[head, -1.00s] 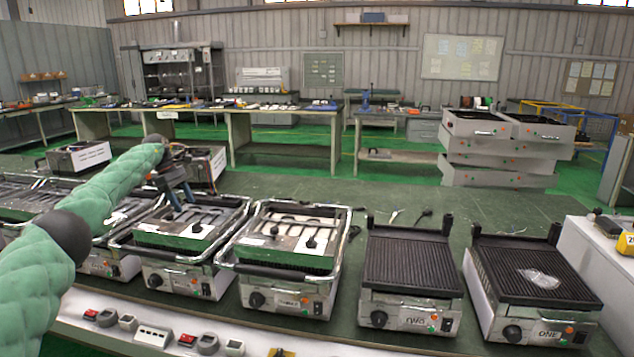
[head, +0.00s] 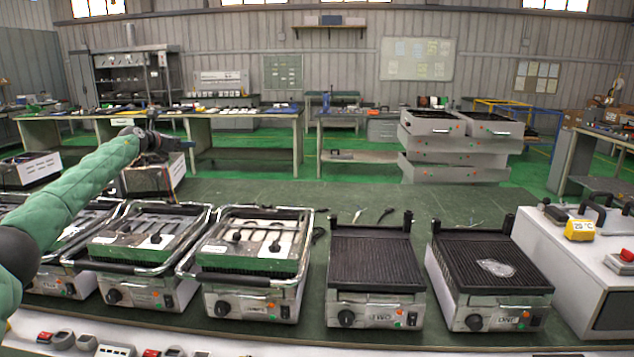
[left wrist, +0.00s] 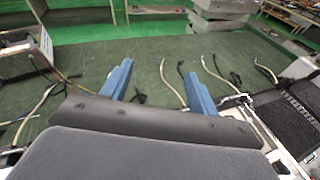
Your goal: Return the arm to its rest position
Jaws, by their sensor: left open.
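My left arm reaches in from the left in a padded green sleeve. My left gripper (head: 190,145) is raised at its end, above the back of the row of grills and in front of a box. In the left wrist view its two blue fingers (left wrist: 158,85) stand wide apart with nothing between them. Beyond them are the green bench top and loose cables. My right gripper is not in view.
A white unit (head: 570,275) stands at right. The green bench top (head: 350,195) behind is mostly bare.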

